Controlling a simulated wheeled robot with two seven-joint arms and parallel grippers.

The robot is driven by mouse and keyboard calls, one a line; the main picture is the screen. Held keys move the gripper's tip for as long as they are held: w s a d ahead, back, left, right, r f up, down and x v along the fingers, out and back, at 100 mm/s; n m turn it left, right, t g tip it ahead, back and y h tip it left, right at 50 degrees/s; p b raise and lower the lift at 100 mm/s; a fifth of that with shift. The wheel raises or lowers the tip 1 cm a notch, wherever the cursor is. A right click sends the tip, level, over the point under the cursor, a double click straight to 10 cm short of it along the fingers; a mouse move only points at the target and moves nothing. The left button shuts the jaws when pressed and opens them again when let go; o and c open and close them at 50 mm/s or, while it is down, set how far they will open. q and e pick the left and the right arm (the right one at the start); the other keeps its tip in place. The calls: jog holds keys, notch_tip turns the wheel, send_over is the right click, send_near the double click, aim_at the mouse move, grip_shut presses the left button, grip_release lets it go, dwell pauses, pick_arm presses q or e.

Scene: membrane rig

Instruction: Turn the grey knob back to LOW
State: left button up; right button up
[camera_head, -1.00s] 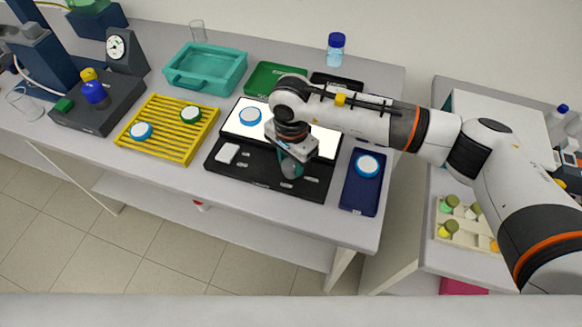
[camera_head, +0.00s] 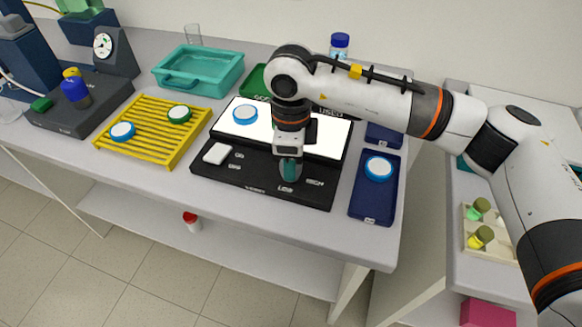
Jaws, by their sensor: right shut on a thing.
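The black panel (camera_head: 215,176) with a lit white top stands on the bench in the middle of the head view. White labels are printed along its front part, too small to read surely. My right gripper (camera_head: 289,172) points down at the front part of this panel. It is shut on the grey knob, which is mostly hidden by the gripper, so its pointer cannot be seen. A white square switch (camera_head: 216,153) sits to the left on the same panel. My left gripper is not in view.
A blue-rimmed dish (camera_head: 245,114) lies on the lit area. A yellow rack (camera_head: 150,150) with two dishes is to the left, a teal tray (camera_head: 198,72) behind. A dark blue tray (camera_head: 371,208) with a dish is close on the right. My right arm covers the back right.

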jog(key=shift+m+b, duration=0.95)
jog(key=shift+m, duration=0.25)
jog(key=shift+r, duration=0.1)
jog(key=o, duration=1)
notch_tip(320, 180, up, 12)
jog(key=shift+b, duration=0.75)
